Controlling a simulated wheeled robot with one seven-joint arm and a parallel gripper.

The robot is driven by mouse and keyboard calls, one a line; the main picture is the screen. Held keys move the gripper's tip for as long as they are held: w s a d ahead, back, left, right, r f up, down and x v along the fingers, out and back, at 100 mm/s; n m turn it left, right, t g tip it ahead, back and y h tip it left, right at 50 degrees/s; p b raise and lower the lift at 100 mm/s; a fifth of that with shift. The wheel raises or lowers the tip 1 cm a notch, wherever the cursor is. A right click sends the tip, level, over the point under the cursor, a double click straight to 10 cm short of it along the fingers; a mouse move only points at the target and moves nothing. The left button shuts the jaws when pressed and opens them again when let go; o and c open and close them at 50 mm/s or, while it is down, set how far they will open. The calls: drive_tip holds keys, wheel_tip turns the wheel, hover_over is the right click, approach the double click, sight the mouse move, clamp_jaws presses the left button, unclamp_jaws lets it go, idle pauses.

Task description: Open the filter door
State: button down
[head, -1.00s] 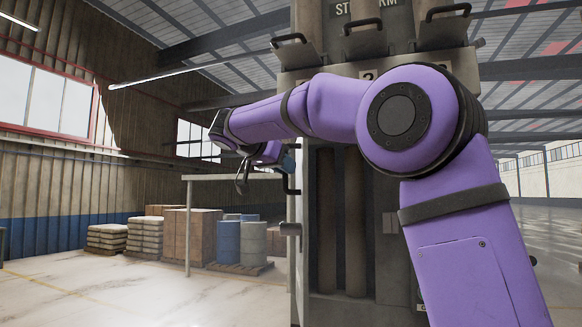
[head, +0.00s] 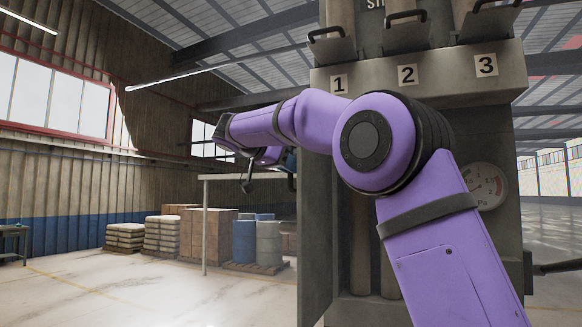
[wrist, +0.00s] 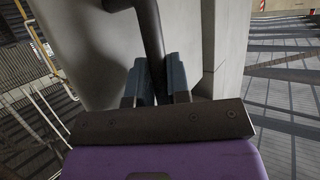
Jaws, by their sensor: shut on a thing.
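The filter door (head: 315,235) is a tall grey panel at the left side of the filter cabinet in the head view. It stands swung out, and dark vertical tubes (head: 361,250) show inside the cabinet to its right. My gripper (head: 287,160) is at the upper left edge of the door, partly hidden behind my arm. In the wrist view, the blue-grey fingers of my gripper (wrist: 159,80) are closed around a black bar handle (wrist: 150,28). The pale door surface (wrist: 88,50) lies just behind the handle. The door's hinge is not clear to see.
Hatches with black handles sit above labels 1 (head: 339,83), 2 (head: 407,75) and 3 (head: 486,65). A pressure gauge (head: 487,187) is on the cabinet's right. Barrels (head: 268,243) and crates (head: 208,235) stand far left. Open floor (head: 110,295) lies left of the cabinet.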

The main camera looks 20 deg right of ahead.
drive_tip(key=c, duration=1.1)
unclamp_jaws()
drive_tip(key=v, duration=1)
drive_tip(key=shift+a, duration=0.3)
drive_tip(key=shift+r, duration=0.1)
